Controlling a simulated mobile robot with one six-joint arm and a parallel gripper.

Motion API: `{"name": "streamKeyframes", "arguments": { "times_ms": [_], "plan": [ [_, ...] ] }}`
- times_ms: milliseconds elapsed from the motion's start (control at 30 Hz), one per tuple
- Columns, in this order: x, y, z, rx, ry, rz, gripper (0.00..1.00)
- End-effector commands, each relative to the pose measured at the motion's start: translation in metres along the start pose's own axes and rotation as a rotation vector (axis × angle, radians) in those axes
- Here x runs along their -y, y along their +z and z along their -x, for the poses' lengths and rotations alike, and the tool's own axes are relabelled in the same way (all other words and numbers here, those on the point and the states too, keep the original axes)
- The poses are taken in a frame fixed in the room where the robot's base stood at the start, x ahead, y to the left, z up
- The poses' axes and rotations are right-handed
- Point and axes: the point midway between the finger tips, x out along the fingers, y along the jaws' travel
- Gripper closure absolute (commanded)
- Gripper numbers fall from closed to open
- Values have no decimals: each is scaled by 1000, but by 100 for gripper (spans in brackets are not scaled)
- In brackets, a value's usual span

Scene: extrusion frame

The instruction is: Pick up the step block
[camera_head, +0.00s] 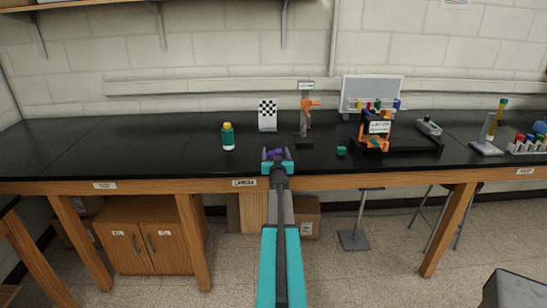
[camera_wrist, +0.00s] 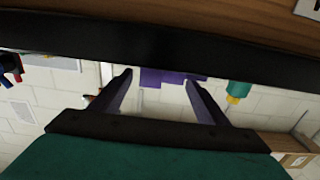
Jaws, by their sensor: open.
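A purple block with a stepped outline (camera_wrist: 158,78), which I take to be the step block, stands on the black bench top near its front edge. The wrist view shows it upside down, mostly between my fingertips and partly beyond the right-hand one. My gripper (camera_wrist: 158,78) is open with one dark finger on each side of the view. In the head view my gripper (camera_head: 278,158) is at the bench's front edge, and the purple block (camera_head: 273,152) shows just beyond or between its fingers, partly hidden. I cannot tell whether either finger touches it.
A green bottle with a yellow cap (camera_head: 228,137) stands to the left. A checkered board (camera_head: 267,114) and an orange-clamped stand (camera_head: 305,118) are behind. A small green block (camera_head: 341,151) and a black tray with an orange fixture (camera_head: 374,138) are right. The bench's left is clear.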

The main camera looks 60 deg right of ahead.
Motion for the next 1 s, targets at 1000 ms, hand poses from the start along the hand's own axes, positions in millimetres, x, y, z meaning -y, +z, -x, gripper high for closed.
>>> {"name": "streamKeyframes", "arguments": {
  "times_ms": [1000],
  "plan": [
    [-1, 1, -46, -1, 2, -1, 31]
  ]
}}
